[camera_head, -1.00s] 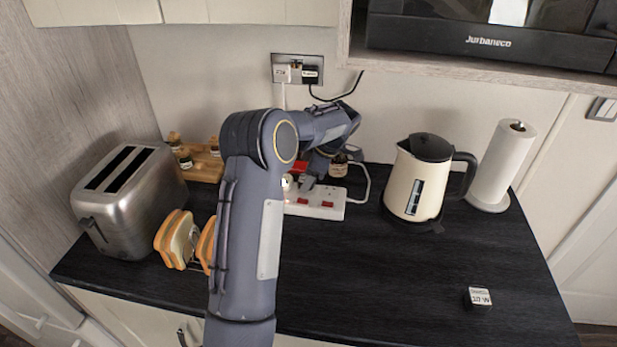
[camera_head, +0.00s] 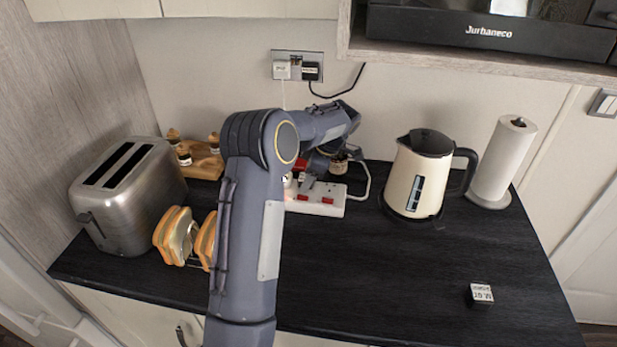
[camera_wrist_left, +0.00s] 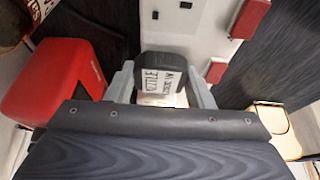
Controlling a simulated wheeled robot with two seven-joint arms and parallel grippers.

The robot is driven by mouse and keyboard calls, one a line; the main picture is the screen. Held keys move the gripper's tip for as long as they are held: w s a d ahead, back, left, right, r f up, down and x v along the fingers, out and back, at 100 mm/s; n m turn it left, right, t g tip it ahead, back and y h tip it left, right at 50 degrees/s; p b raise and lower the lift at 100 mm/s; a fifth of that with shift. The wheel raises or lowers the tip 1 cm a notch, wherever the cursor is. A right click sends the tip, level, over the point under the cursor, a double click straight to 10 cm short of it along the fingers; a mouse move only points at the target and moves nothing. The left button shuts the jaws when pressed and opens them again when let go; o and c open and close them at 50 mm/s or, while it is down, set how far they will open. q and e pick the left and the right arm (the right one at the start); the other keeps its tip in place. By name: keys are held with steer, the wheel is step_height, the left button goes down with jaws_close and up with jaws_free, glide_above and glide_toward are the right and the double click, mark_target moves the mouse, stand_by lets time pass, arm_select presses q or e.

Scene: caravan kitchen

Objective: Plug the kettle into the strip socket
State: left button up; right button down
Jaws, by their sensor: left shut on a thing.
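The cream kettle (camera_head: 417,180) with black lid and handle stands upright on the worktop, right of the strip socket. The white strip socket (camera_head: 328,208) with red switches lies behind my left forearm, which hides its left part. My left gripper (camera_head: 308,182) is over the strip, pointing down. In the left wrist view my gripper (camera_wrist_left: 162,88) is shut on a dark plug (camera_wrist_left: 160,62) with a white label reading KETTLE. The strip's white face (camera_wrist_left: 205,35) is just beyond the plug. I cannot tell whether the pins are in a socket.
A toaster (camera_head: 128,195) and bread slices in a rack (camera_head: 174,236) stand left of my arm. A wall socket (camera_head: 297,67) holds two plugs. A paper roll (camera_head: 502,162) is right of the kettle. A small labelled block (camera_head: 481,294) lies front right. The front right worktop is mostly clear.

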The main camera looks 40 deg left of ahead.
arm_select(q)
steer(key=shift+s+d+f, duration=0.15)
steer(key=shift+s+f, duration=0.05)
steer(key=shift+f, duration=0.45)
steer(key=o, duration=1)
steer(key=shift+w+f, duration=0.1)
steer(key=shift+f, duration=0.05)
steer(key=shift+o, duration=0.2)
steer(key=a+v, duration=0.1)
steer(key=v, duration=0.8)
steer(key=shift+r+b, duration=0.3)
steer(key=shift+b, duration=0.05)
steer(key=shift+w, duration=0.15)
